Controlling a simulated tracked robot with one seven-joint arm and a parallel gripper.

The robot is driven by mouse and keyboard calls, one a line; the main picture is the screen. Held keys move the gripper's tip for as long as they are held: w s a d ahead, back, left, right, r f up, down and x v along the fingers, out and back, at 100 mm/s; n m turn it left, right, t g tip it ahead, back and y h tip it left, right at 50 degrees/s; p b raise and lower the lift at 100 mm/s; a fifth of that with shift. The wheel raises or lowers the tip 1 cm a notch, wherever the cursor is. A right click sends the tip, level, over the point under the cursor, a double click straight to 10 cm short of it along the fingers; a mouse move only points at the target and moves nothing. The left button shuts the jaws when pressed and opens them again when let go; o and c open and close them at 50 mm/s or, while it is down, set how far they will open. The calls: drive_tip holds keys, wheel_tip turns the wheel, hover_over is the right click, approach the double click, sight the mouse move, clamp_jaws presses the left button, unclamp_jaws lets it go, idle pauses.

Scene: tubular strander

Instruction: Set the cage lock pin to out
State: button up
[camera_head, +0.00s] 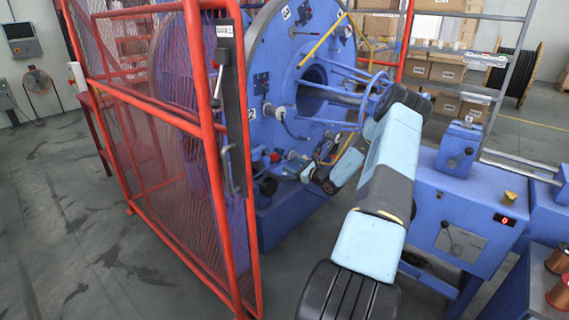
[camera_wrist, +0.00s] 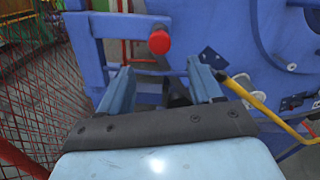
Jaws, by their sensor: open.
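A red round knob (camera_wrist: 159,41) on a short dark stem shows in the wrist view. It looks like the handle of the cage lock pin, mounted by the blue frame. In the head view a small red knob (camera_head: 275,157) shows low at the front of the blue cage disc; it seems to be the same one. My gripper (camera_wrist: 163,82) is open and empty. Its two fingers point toward the knob, which appears beyond the tips and between them, apart from both. In the head view my gripper (camera_head: 309,172) is small and partly hidden by my wrist. I cannot tell the pin's position.
A red mesh guard (camera_head: 170,130) stands left of the disc, with a lever on its post. A yellow bar (camera_wrist: 258,102) runs close to the right finger. A blue machine housing (camera_head: 450,205) with a red display stands at the right. Open floor lies left.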

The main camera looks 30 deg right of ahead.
drive_tip(key=shift+v, duration=1.3)
